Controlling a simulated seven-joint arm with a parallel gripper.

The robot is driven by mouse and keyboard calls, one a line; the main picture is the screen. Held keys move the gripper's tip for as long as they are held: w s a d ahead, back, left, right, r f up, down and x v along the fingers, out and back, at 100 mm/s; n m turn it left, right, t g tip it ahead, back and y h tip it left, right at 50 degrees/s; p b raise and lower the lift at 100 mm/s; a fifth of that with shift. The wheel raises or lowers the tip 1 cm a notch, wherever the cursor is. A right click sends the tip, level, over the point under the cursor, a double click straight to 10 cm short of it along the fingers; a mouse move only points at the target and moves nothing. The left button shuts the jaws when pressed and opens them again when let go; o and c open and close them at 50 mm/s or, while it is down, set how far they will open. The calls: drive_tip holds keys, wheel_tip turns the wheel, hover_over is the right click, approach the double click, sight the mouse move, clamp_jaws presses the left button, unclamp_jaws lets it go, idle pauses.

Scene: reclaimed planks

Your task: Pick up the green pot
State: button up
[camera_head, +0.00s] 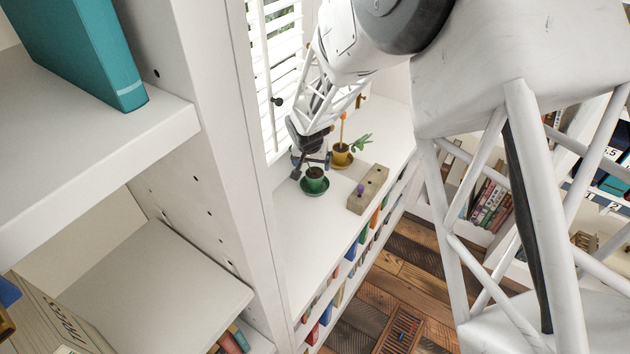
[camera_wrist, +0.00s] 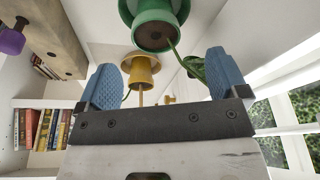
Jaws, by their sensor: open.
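The green pot (camera_head: 315,181) stands on a green saucer (camera_head: 314,191) on the white window shelf. Its soil and a green stem show close up in the wrist view, at the top middle (camera_wrist: 157,24). That view appears upside down. My gripper (camera_head: 312,166) is just above the pot in the head view and partly hides its plant. In the wrist view my gripper (camera_wrist: 164,76) has its two blue finger pads apart, with nothing held between them. The green pot lies beyond the fingertips. I cannot tell whether a finger touches the plant.
A yellow pot (camera_head: 341,156) with a plant stands close behind and right of the green pot. A wooden block (camera_head: 372,188) with a purple knob (camera_head: 360,189) lies to the right. The window blinds (camera_head: 279,70) are close on the left. Bare shelf is in front.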

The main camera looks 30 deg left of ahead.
sight(315, 173)
drive_tip(key=shift+f, duration=0.1)
drive_tip(key=shift+x, duration=1.2)
drive_tip(key=shift+d+x, duration=0.15)
drive_tip(key=shift+x, duration=0.65)
drive_tip(key=shift+d+x, duration=0.15)
drive_tip(key=shift+x, duration=1.7)
drive_tip(key=shift+w, duration=0.1)
drive_tip(key=c, duration=1.2)
drive_tip(key=shift+o, duration=0.2)
drive_tip(key=shift+r, duration=0.25)
